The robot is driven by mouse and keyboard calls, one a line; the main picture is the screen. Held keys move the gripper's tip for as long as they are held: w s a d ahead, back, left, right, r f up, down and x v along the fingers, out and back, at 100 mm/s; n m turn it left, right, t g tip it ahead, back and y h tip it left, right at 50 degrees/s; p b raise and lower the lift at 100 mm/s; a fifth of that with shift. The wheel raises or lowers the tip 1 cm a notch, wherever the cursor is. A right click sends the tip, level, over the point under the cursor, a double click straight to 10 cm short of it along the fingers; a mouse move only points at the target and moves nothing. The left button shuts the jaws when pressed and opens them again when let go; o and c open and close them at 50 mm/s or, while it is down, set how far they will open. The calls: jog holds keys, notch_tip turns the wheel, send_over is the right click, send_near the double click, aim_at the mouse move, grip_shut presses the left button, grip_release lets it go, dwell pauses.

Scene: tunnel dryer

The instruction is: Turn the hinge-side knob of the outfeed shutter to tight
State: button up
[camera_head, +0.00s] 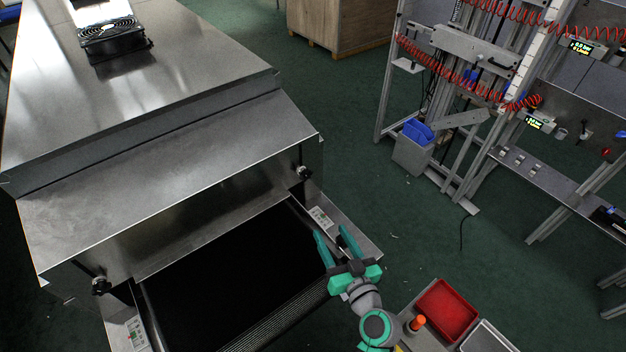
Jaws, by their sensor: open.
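The tunnel dryer's sloped metal hood (170,180) ends in a shutter front (215,215) above a black conveyor belt (235,275). A dark knob (304,172) sits at the right end of the shutter. A second dark knob (101,286) sits at the left end. I cannot tell which is on the hinge side, nor how tight either is. My gripper (331,234), with green fingers, is open and empty. It is over the belt's right edge, below the right knob in the picture and apart from it.
A labelled panel (320,217) lies along the right rail, close to my fingers; another (137,334) is on the left rail. A red tray (446,311) is at lower right. A metal frame (470,110) with red coiled hoses stands at right. Green floor between is clear.

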aim_at(308, 176)
jog(key=w+d+r+n+g+y, duration=0.1)
jog(key=w+r+n+y, duration=0.4)
jog(key=r, duration=0.4)
jog(key=x, duration=0.6)
jog(key=f+x, duration=0.1)
jog(key=x, duration=0.3)
jog(key=shift+a, duration=0.15)
jog(key=c, duration=1)
